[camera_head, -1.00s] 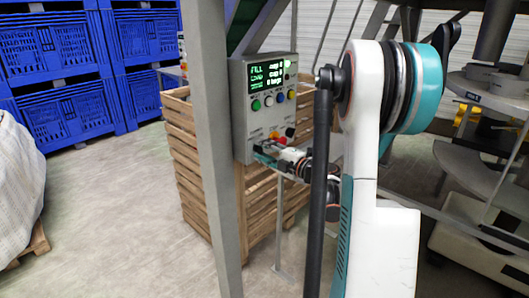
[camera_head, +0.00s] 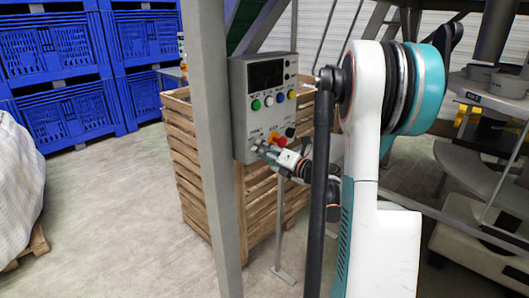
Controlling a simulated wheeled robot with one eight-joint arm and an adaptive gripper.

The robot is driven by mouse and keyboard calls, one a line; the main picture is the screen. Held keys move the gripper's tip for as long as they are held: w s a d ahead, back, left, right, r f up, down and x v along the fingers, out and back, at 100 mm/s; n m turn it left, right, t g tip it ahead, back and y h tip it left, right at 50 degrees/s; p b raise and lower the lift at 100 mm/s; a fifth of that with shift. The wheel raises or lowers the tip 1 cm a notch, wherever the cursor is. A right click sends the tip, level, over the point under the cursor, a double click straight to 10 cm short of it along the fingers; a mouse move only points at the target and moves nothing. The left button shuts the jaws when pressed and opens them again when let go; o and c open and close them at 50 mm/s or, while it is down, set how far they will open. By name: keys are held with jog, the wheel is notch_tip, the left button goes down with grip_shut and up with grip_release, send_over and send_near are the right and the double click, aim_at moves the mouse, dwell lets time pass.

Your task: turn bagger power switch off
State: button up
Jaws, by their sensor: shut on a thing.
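The bagger control box (camera_head: 242,122) is a grey panel mounted beside a steel post. Its display (camera_head: 266,74) is dark. My gripper (camera_head: 257,146) is at the lower left of the panel face, shut on what appears to be the power switch. The switch itself is small and hidden by the fingers, so its exact position cannot be seen.
A row of buttons, including a green one (camera_head: 256,104) and a yellow one (camera_head: 292,94), is above my gripper. A red knob (camera_head: 273,138) and a black knob (camera_head: 290,132) are close to its right. A wooden crate (camera_head: 205,185) stands behind the steel post (camera_head: 212,150).

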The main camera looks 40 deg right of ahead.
jog(key=shift+f+n, duration=0.1)
jog(key=shift+n, duration=0.4)
jog(key=o, duration=1.1)
jog(key=shift+c, duration=0.2)
jog(key=s, duration=1.2)
jog(key=shift+d, duration=0.45)
